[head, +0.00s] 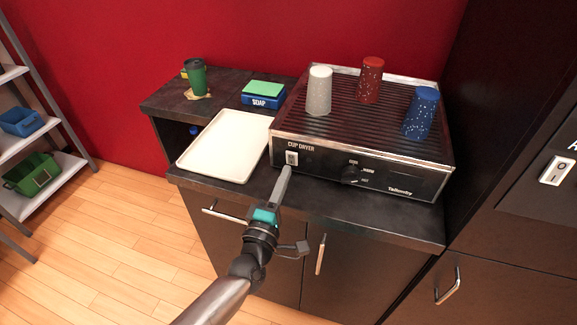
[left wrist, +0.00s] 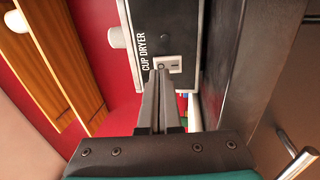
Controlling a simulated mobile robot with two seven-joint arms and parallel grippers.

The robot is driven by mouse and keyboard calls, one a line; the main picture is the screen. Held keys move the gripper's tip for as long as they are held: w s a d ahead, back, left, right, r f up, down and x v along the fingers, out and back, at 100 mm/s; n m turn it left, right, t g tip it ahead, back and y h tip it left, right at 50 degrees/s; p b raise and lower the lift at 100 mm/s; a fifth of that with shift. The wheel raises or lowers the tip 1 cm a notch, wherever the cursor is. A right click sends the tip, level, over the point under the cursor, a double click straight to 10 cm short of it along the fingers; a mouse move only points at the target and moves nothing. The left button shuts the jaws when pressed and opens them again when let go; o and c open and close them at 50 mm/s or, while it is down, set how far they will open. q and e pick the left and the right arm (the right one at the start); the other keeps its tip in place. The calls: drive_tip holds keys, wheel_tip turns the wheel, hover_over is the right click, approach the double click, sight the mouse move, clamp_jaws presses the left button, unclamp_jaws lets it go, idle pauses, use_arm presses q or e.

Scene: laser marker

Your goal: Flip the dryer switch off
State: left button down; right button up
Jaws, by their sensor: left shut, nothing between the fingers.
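The cup dryer (head: 370,165) is a black box with a ribbed top on the dark counter. Its white rocker switch (head: 292,158) sits at the left end of the front panel, under the "CUP DRYER" label. The switch also shows in the left wrist view (left wrist: 169,64), just past my fingertips, which hide a little of it. My left gripper (head: 284,172) is shut and empty, its tips at or just in front of the switch. I cannot tell whether they touch it or which way the rocker is set. My right gripper is not in view.
White, red and blue cups (head: 319,91) stand upside down on the dryer. A dial (head: 350,175) is on its front. A white tray (head: 227,146), a soap box (head: 263,95) and a green cup (head: 196,77) are to the left. A dark cabinet with another switch (head: 557,170) stands right.

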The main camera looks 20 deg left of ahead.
sight(293, 156)
use_arm(q)
drive_tip(key=shift+w+r, duration=0.15)
drive_tip(key=shift+w, duration=0.65)
drive_tip(key=shift+w+r, duration=0.1)
drive_tip(key=shift+w, duration=0.7)
